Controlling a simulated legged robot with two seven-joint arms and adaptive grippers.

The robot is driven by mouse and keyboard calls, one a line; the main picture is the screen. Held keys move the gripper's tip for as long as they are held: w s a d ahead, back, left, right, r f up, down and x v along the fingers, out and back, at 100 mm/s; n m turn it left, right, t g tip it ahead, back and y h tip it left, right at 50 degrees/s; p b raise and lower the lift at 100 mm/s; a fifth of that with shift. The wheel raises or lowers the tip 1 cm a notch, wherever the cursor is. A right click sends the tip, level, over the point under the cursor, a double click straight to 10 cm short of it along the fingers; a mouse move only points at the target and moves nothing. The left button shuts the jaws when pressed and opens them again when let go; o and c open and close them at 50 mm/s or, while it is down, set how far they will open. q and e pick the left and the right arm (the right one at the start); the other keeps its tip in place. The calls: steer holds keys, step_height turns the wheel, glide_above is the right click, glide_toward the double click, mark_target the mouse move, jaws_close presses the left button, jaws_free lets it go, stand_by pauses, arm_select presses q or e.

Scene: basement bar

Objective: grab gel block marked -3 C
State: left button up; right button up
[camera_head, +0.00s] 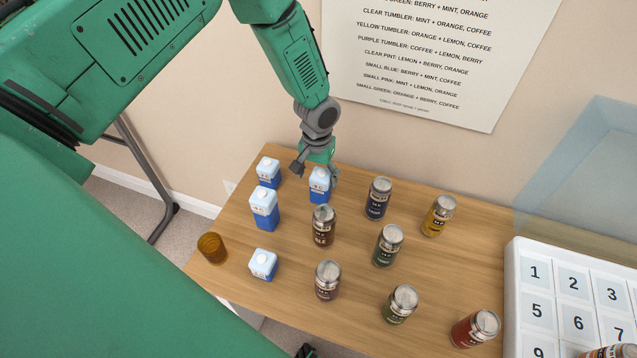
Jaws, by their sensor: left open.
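I cannot make out a gel block marked -3 C; no such marking is readable. Several blue cartons with white tops stand on the wooden table: a back-left one (268,172), a taller one (264,208), a front one (263,265) and one under my left gripper (320,186). My left gripper (316,174) is open, pointing down, with its fingers on either side of that last carton's top. Whether they touch it is unclear. My right gripper cannot be made out.
Several cans stand on the table (240,268), including a dark blue one (378,200) and a brown one (323,228) near my left gripper. An amber cup (212,248) stands at the left edge. A white numbered board (512,290) is at right.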

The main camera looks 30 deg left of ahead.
arm_select(q)
steer(key=shift+d+f, duration=0.15)
steer(key=shift+f, duration=0.4)
steer(key=shift+d+f, duration=0.15)
steer(key=shift+f, duration=0.4)
steer(key=shift+w+d+f, duration=0.1)
steer(key=shift+d+f, duration=0.1)
steer(key=shift+d, duration=0.05)
steer(key=shift+d+r, duration=0.1)
steer(key=shift+d, duration=0.25)
steer(key=c, duration=0.3)
steer(key=shift+a, duration=0.1)
steer(key=c, duration=0.7)
steer(key=shift+a, duration=0.2)
steer(key=c, duration=0.4)
steer(key=shift+a, duration=0.3)
steer(key=shift+c, duration=0.2)
arm_select(e)
steer(key=shift+s+d+r, duration=0.1)
steer(key=shift+d, duration=0.3)
